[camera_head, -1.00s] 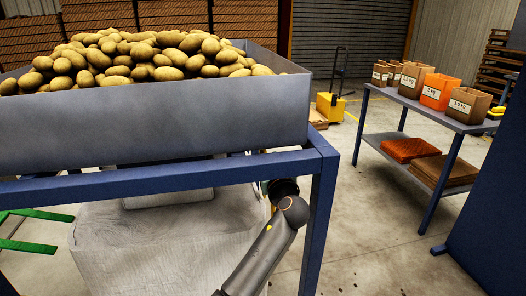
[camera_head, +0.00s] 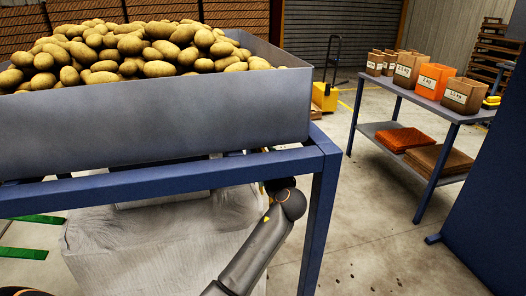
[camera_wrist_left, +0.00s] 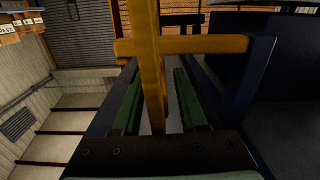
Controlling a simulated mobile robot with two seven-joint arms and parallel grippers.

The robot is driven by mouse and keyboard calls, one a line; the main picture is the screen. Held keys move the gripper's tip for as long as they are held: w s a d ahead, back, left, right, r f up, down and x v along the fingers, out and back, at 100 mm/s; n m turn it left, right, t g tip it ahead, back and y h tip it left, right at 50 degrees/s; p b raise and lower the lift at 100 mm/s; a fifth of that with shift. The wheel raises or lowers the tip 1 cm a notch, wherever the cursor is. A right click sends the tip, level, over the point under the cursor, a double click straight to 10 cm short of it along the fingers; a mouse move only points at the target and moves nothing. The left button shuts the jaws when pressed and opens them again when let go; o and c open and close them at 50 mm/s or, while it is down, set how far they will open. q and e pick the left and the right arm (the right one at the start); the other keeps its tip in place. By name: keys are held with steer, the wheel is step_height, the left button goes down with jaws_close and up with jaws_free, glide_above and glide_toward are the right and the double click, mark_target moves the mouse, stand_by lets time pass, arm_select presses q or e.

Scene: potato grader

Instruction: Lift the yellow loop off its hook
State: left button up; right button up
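A yellow strap-like piece (camera_wrist_left: 151,70), probably the loop, fills the middle of the left wrist view. Its long part runs down between the two green-padded fingers of my left gripper (camera_wrist_left: 158,78). A yellow crossbar (camera_wrist_left: 205,45) spans it near the top. The fingers stand apart, with a visible gap between the strap and the right finger, so the gripper looks open around it. I cannot make out the hook.
A grey hopper (camera_head: 150,128) heaped with potatoes (camera_head: 130,48) sits on a blue frame (camera_head: 322,215). A table (camera_head: 425,103) at right holds several labelled bags, with folded stacks on its lower shelf. A yellow pallet truck (camera_head: 325,97) stands behind. The floor between is clear.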

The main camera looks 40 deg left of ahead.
arm_select(q)
jaws_close()
stand_by(1.2)
